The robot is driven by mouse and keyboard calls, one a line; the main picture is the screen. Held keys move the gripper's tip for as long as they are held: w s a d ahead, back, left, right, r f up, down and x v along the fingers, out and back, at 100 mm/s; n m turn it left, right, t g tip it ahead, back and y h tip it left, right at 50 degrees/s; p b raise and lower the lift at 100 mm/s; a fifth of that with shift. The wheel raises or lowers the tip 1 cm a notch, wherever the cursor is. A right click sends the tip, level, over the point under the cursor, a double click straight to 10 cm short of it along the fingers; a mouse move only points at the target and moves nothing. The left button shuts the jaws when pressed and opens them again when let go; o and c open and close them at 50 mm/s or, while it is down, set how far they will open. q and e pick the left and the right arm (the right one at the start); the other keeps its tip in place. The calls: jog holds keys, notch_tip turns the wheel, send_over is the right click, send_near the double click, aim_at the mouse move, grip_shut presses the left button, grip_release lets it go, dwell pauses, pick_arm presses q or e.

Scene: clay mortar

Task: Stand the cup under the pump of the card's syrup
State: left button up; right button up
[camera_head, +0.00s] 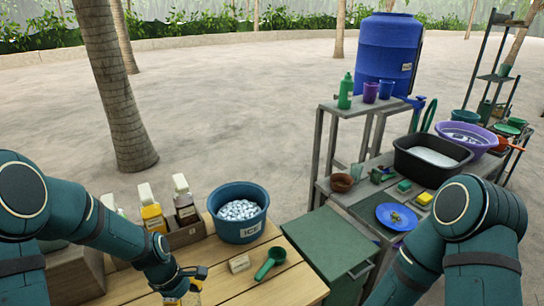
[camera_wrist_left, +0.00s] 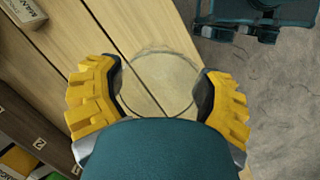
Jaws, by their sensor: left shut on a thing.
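My left gripper (camera_head: 186,283) is at the front left of the wooden table. In the left wrist view its yellow fingers (camera_wrist_left: 160,92) are shut on a clear cup (camera_wrist_left: 165,68), one on each side. The cup's round rim shows; its lower part is hidden by my wrist. The card, a small pale block (camera_head: 240,263), lies on the table; in the left wrist view its lettering begins "MAN" (camera_wrist_left: 24,13). Syrup bottles stand behind my left arm: a dark one (camera_head: 184,203), a yellow one (camera_head: 153,218) and a partly hidden one (camera_head: 109,203). My right gripper is out of view.
A wooden rack (camera_head: 188,236) holds the bottles; a "2" marks it in the left wrist view (camera_wrist_left: 38,143). The table's front right is clear.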

aim_at(200, 305)
pick_arm(q)
jog(key=m, duration=0.1)
jog(key=d+m, duration=0.1)
jog(key=m, duration=0.1)
jog(key=shift+d+f+g, duration=0.1)
jog(key=shift+d+g, duration=0.05)
jog(key=shift+g, duration=0.25)
jog(key=m, duration=0.2)
jog(key=d+m+g+y, duration=0.1)
jog(key=m, duration=0.3)
jog(key=shift+s+d+b, duration=0.15)
jog(key=shift+s+b, duration=0.1)
jog(key=shift+b, duration=0.05)
jog(key=m, duration=0.2)
jog(key=m+y, duration=0.1)
jog(key=m, duration=0.1)
jog(key=m+g+y, duration=0.1)
jog(key=m, duration=0.2)
jog(key=shift+d+r, duration=0.25)
